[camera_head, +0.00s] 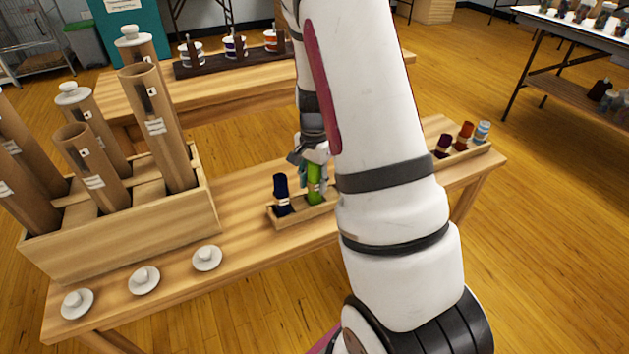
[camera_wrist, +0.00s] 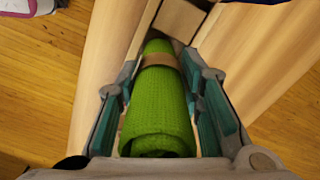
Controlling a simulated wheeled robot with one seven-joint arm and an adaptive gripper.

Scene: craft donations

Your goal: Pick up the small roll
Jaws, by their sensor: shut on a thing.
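A small bright green roll (camera_wrist: 157,115) with a brown paper band stands between the two teal-padded fingers of my gripper (camera_wrist: 162,105) in the wrist view. In the head view the green roll (camera_head: 314,183) is upright at a small wooden tray (camera_head: 291,221), with my gripper (camera_head: 312,168) around its upper part. My gripper is shut on the green roll. I cannot tell whether the roll's lower end touches the tray floor. A dark blue roll (camera_head: 281,193) stands in the same tray to the left. My arm hides the tray's right part.
A wooden crate (camera_head: 130,243) with several tall cardboard tubes stands at the left of the table. Three white lids (camera_head: 207,258) lie along the front edge. More small rolls (camera_head: 464,136) stand at the right end. A second table (camera_head: 225,98) with spools is behind.

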